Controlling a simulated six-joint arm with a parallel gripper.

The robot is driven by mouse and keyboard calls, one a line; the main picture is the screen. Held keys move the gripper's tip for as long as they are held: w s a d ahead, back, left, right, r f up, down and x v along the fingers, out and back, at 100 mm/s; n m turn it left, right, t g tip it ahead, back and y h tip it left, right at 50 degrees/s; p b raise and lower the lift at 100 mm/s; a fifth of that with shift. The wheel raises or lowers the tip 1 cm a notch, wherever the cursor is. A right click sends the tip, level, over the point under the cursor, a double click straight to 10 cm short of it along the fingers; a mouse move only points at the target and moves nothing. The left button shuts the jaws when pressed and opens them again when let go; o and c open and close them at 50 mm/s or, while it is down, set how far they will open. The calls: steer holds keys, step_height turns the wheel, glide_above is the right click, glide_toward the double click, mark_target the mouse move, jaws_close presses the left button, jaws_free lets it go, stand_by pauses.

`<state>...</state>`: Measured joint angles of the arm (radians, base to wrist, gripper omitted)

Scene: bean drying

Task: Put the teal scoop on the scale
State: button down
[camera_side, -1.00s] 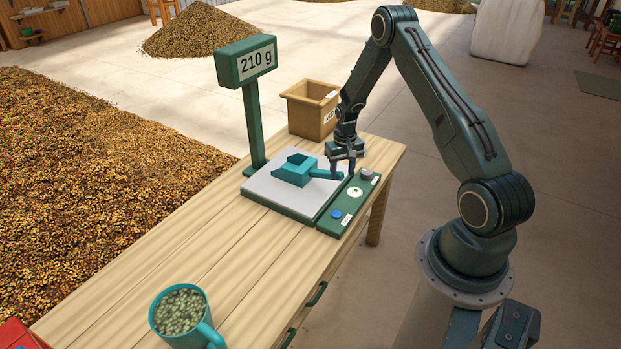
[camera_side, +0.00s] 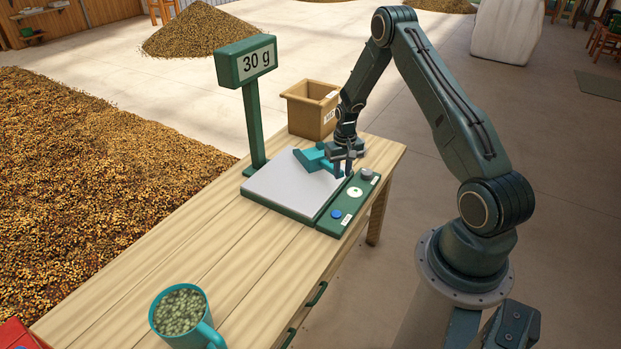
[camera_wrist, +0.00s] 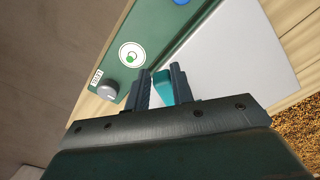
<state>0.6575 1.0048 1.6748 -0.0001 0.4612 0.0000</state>
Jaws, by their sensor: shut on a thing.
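The teal scoop (camera_side: 314,159) is over the far right part of the scale's pale plate (camera_side: 285,189), tilted. My gripper (camera_side: 345,168) is shut on its handle. Whether the scoop's edge still touches the plate cannot be told. In the wrist view a teal part of the scoop (camera_wrist: 163,86) shows between my gripper's fingers (camera_wrist: 160,88); its bowl is mostly hidden there. The scale's display (camera_side: 257,60) reads 30 g.
The scale's green panel (camera_side: 347,202) has a blue button, a round dial and a knob. A tan box (camera_side: 310,110) stands behind the scale. A teal mug of green beans (camera_side: 183,313) stands at the near left. The tabletop (camera_side: 190,240) between mug and scale is clear.

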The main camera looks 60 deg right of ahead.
steer(key=shift+r, duration=2.05)
